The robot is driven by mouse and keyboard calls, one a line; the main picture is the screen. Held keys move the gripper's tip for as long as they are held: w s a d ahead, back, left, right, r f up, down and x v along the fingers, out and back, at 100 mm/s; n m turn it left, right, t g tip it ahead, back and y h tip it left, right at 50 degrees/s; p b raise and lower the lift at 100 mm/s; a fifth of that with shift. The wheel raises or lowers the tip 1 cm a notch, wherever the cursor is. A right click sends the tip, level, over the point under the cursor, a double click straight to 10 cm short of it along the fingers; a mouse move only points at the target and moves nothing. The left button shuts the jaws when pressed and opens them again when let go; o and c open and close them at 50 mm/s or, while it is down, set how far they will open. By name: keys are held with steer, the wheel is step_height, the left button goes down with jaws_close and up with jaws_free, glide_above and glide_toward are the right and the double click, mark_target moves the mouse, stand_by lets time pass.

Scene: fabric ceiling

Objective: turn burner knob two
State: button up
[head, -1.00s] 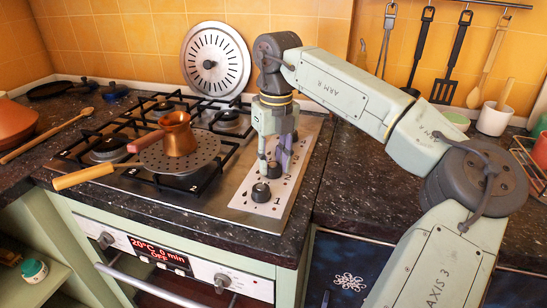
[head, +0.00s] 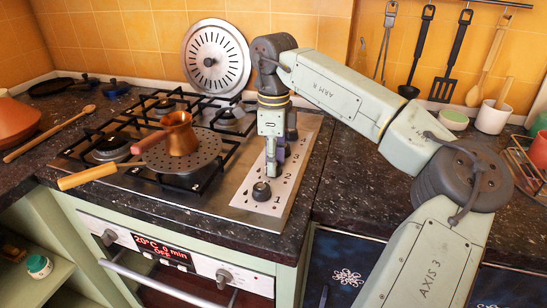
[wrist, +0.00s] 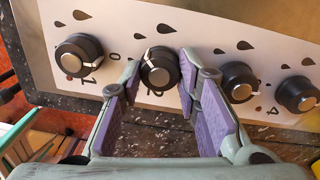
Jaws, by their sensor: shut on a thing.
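Burner knob two (wrist: 160,68) is a black round knob with a white pointer mark, second from the left in the wrist view's knob row. The mark shows at the knob's upper left. My gripper (wrist: 159,76) has its two purple-padded fingers around this knob, one on each side, shut on it. In the head view my gripper (head: 273,170) points down at the steel control strip, and its fingers mostly hide knob two. Knob one (head: 261,191) stands free in front of the fingers. It also shows at the left of the wrist view (wrist: 79,55).
Knob three (wrist: 239,83) sits close beside my right finger in the wrist view, with knob four (wrist: 297,94) beyond. A copper pot (head: 180,138) and a perforated disc with a wooden handle (head: 88,177) rest on the hob to the left. A slotted round lid (head: 216,60) leans behind.

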steer(key=shift+n, duration=1.1)
steer(key=o, duration=1.2)
steer(key=shift+c, duration=0.2)
step_height(320, 180, up, 12)
steer(key=shift+w, duration=0.25)
